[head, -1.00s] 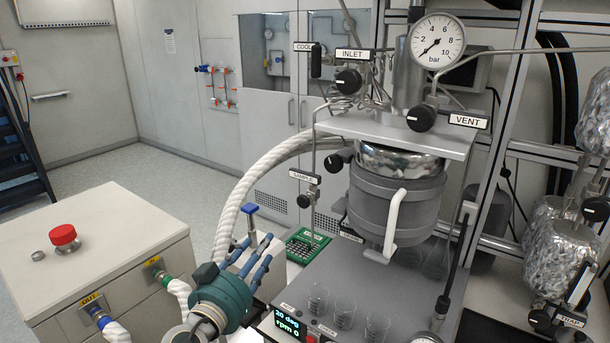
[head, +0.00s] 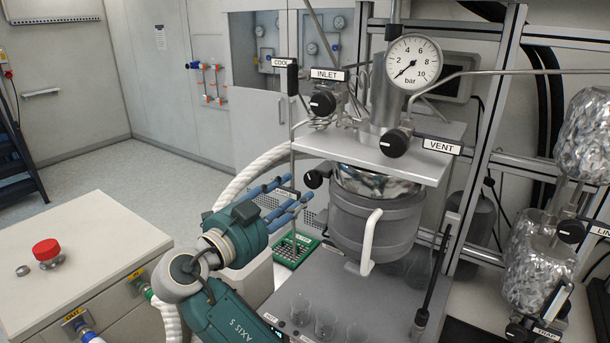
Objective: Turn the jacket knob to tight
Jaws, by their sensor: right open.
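No label reading "jacket" is legible, so I cannot tell for certain which knob it is. A black knob with a white mark (head: 314,179) sits at the left side of the grey reactor vessel (head: 375,225), under the metal top plate. My right gripper (head: 293,192) is open, its blue fingers pointing right towards that knob. The fingertips appear just left of it in the picture; I cannot tell the depth gap, and nothing shows between the fingers. The gripper hides part of the white hose and the sample valve area. My left gripper is out of view.
Black knobs for inlet (head: 322,103) and vent (head: 394,143) are above, near the pressure gauge (head: 413,62). A white handle (head: 370,240) stands out from the vessel. Glass beakers (head: 326,322) stand below. A cabinet with a red button (head: 46,250) is at left.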

